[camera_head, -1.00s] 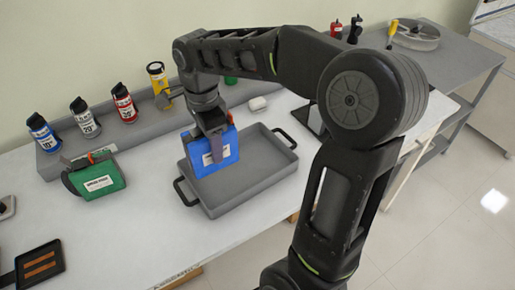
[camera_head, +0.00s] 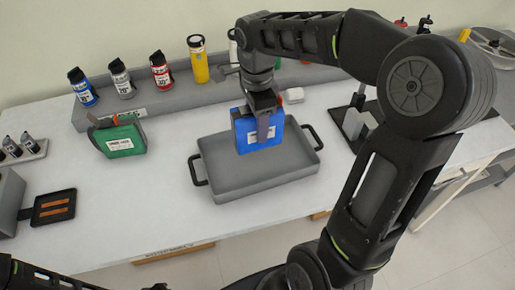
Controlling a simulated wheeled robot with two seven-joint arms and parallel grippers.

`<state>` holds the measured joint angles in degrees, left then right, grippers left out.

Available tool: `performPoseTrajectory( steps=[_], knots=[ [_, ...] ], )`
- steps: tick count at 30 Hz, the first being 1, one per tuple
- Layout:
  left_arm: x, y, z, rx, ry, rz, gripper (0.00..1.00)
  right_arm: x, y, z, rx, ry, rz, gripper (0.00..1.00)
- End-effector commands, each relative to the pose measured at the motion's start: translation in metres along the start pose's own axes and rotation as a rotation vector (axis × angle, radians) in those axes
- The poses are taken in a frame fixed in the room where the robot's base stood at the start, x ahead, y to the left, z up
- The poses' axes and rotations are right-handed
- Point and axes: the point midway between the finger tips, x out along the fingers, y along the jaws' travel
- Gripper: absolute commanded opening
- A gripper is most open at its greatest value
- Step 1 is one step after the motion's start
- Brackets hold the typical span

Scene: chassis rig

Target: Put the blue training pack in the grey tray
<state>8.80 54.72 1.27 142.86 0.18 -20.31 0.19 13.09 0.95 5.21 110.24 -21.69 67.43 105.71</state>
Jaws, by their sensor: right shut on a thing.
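The blue training pack (camera_head: 246,137) hangs upright from my right gripper (camera_head: 263,108), which is shut on its top edge. The pack is over the back part of the grey tray (camera_head: 250,181), and I cannot tell whether it touches the tray floor. The tray lies on the white table with a black handle at each side, and its visible floor is empty. Part of my left arm (camera_head: 50,277) shows at the bottom left, but its gripper is not clearly in view.
A green pack (camera_head: 120,141) stands left of the tray. A grey rack (camera_head: 140,103) with several bottles runs along the back. A black case (camera_head: 53,207) lies at the left. A small white block (camera_head: 294,95) sits behind the tray. The table in front of the tray is clear.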

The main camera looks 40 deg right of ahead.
Motion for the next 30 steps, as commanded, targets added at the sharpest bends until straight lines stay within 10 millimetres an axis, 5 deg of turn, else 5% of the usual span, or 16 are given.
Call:
performPoseTrajectory(
  steps=[7, 19, 30],
  knots=[
    [-0.005, 0.002, 0.001, -0.001, -0.002, -0.002, 0.00, 0.037, 0.000, 0.000, 0.001, 0.000, 0.001, 0.00],
    [-0.005, 0.002, 0.001, -0.001, -0.002, -0.002, 0.00, 0.044, 0.000, 0.000, 0.000, 0.000, -0.001, 0.00],
    [-0.009, 0.003, 0.002, -0.002, -0.003, -0.004, 0.00, 0.079, 0.000, 0.000, 0.000, -0.001, -0.001, 0.00]
  ],
)
